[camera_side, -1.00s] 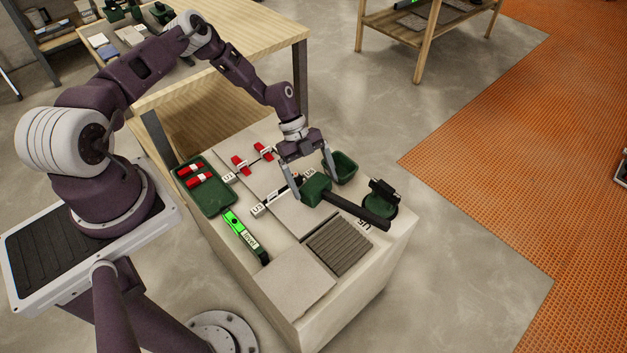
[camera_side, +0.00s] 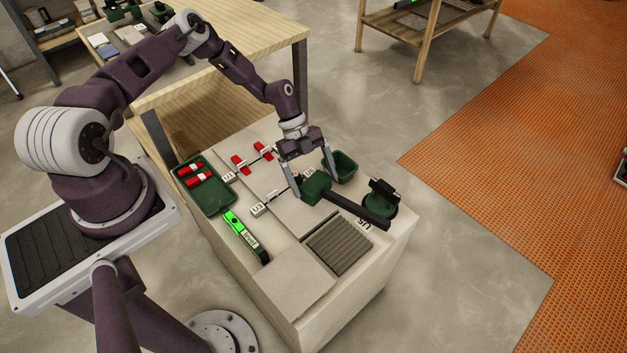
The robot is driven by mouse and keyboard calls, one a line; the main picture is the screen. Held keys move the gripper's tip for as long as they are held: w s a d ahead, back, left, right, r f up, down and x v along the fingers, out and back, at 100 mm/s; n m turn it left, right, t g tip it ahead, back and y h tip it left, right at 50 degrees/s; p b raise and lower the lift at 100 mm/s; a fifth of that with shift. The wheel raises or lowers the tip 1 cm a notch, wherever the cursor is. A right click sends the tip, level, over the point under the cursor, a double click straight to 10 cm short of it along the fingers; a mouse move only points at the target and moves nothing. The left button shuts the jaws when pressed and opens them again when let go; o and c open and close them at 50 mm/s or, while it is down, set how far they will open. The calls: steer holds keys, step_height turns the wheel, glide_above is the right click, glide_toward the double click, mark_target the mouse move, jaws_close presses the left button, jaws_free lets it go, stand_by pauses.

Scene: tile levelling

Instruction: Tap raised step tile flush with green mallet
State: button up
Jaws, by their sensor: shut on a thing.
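The green mallet (camera_side: 316,186) has a dark green block head and a long black handle (camera_side: 365,209) that slants down to the right. My gripper (camera_side: 313,186) is shut on the mallet, its fingers on either side of the head. The mallet is over the right part of the worktop; I cannot tell whether it touches a tile. Pale grey tiles (camera_side: 297,218) lie below and left of it. A plain tile (camera_side: 293,281) and a ribbed dark grey tile (camera_side: 341,246) lie at the front. Which tile is raised is not clear.
A green tray (camera_side: 212,199) with red pieces and a green level (camera_side: 239,231) lie along the left edge. Red clips (camera_side: 239,164) and white labels sit at the tile joints. A green bin (camera_side: 346,167) and a green-and-black tool (camera_side: 381,200) stand close to the mallet.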

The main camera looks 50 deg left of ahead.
steer(key=s+r+m+g, duration=0.1)
steer(key=s+r+m, duration=0.1)
steer(key=s+r, duration=0.35)
step_height(320, 180, down, 6)
steer(key=shift+s, duration=0.35)
stand_by(0.4)
step_height(320, 180, down, 5)
steer(key=shift+r, duration=2.7)
